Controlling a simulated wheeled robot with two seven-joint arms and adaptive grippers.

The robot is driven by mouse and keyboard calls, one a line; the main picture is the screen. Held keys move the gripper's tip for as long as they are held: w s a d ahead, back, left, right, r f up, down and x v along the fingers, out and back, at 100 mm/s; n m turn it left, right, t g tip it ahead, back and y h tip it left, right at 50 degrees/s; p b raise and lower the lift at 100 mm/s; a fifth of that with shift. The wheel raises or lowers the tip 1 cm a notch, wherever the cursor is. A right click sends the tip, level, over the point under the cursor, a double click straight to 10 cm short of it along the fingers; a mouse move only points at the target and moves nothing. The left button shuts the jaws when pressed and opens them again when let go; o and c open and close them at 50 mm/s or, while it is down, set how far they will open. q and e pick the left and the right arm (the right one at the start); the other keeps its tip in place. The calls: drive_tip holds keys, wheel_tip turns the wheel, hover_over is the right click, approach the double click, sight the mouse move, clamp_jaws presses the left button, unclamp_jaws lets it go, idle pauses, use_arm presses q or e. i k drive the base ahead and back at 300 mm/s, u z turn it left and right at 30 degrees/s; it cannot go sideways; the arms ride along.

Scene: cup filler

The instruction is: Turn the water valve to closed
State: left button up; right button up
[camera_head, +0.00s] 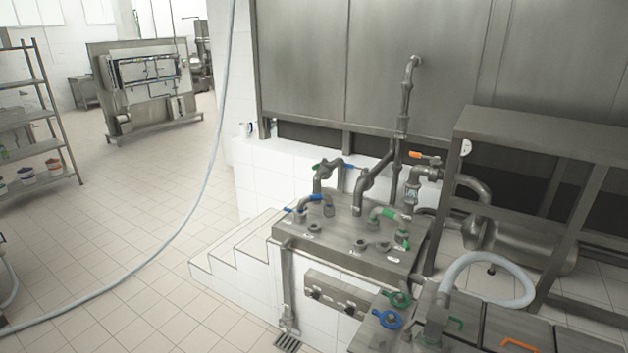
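Several valves with coloured handles stand on a metal block (345,232) right of centre, and I cannot tell which one is the water valve. A blue handle (315,197) sits on a bent pipe at the block's left, and a green handle (389,214) is on a pipe at its right. An orange handle (415,154) points left on the pipework behind. A blue ring handle (388,319) and a green ring handle (399,299) lie lower, near the front. The handles are too small to read as open or closed. Neither of my grippers is in view.
White tiled steps (235,250) adjoin the block's left side. A metal frame (545,135) and a pale curved hose (490,262) stand at the right. A long hose (190,235) hangs down and crosses the floor at left. The tiled floor (110,220) there is largely clear.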

sight(316, 166)
drive_tip(key=u, duration=0.7)
drive_tip(key=i, duration=1.65)
drive_tip(key=z, duration=0.45)
drive_tip(key=i, duration=0.9)
drive_tip(key=z, duration=0.75)
